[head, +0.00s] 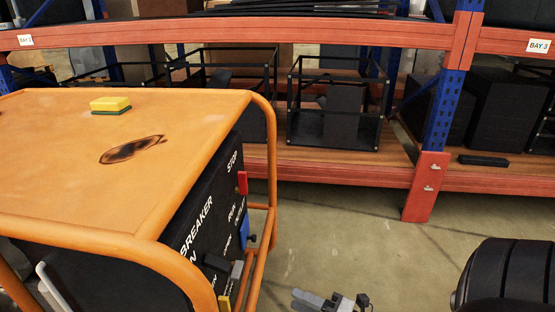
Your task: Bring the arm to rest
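My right gripper (302,299) shows at the bottom edge in the head view, just right of the orange frame and low over the floor. Its grey fingers point left, and the rest is cut off by the picture edge. I cannot tell whether they are open or shut. My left gripper is not in view. The light tower's orange-framed body (60,155) fills the left side, with a dark control panel (195,235) facing right. The panel has a red part (242,183), a blue part (244,227) and lettering including "STOP" and "BREAKER".
A yellow and green sponge (110,105) and a dark burn-like mark (133,149) are on the orange top. Behind stands a rack with red beams (300,32), a blue post (443,110) and dark crates (336,125). A black ribbed shape (508,277) fills the lower right. Bare floor (350,225) lies between.

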